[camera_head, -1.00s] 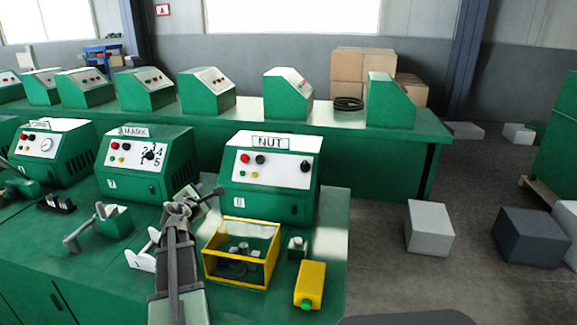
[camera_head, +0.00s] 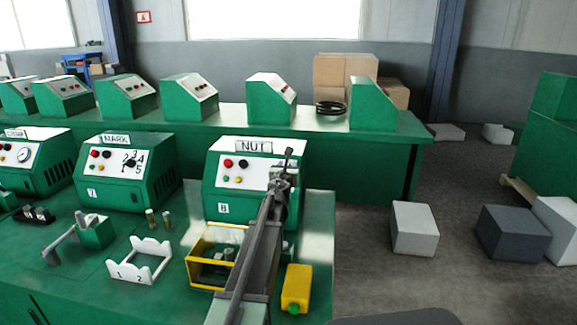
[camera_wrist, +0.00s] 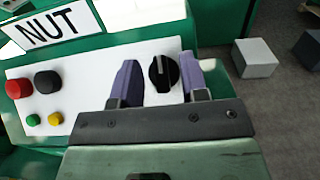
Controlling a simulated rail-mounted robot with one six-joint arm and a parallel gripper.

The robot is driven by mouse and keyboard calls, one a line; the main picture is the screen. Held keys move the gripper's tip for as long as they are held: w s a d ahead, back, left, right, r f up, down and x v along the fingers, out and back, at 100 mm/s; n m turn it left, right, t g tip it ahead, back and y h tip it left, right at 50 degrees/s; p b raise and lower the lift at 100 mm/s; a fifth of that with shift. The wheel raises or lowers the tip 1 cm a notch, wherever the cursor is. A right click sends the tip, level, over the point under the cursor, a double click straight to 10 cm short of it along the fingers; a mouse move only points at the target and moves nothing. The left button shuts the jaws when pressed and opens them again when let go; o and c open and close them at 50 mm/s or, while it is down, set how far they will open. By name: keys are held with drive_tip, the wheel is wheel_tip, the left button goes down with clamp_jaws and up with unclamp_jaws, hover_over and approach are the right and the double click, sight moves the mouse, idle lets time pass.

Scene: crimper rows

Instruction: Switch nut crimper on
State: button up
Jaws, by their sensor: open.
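The nut crimper (camera_head: 222,205) is a green box with a NUT sign and a white panel, at the back of the near bench. In the wrist view its panel (camera_wrist: 90,85) carries a red button (camera_wrist: 18,88), a black button (camera_wrist: 47,82), small green and yellow buttons, and a black rotary knob (camera_wrist: 163,72) at right. The knob's pale mark stands nearly upright. My gripper (camera_wrist: 160,78) is open, its two purple fingers on either side of the knob in that view. Contact cannot be told. In the head view my gripper (camera_head: 287,165) covers the panel's right end and hides the knob.
A yellow-framed guard box (camera_head: 203,243) and a yellow pedal box (camera_head: 296,288) stand before the crimper. The MARK machine (camera_head: 125,172) stands to the left. Grey blocks (camera_head: 414,228) are on the floor at right.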

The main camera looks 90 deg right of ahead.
drive_tip(key=x, duration=0.2)
drive_tip(key=shift+d, duration=0.25)
drive_tip(key=shift+c, duration=0.4)
drive_tip(key=shift+a+r, duration=0.1)
drive_tip(key=shift+a, duration=0.05)
drive_tip(key=c, duration=0.6)
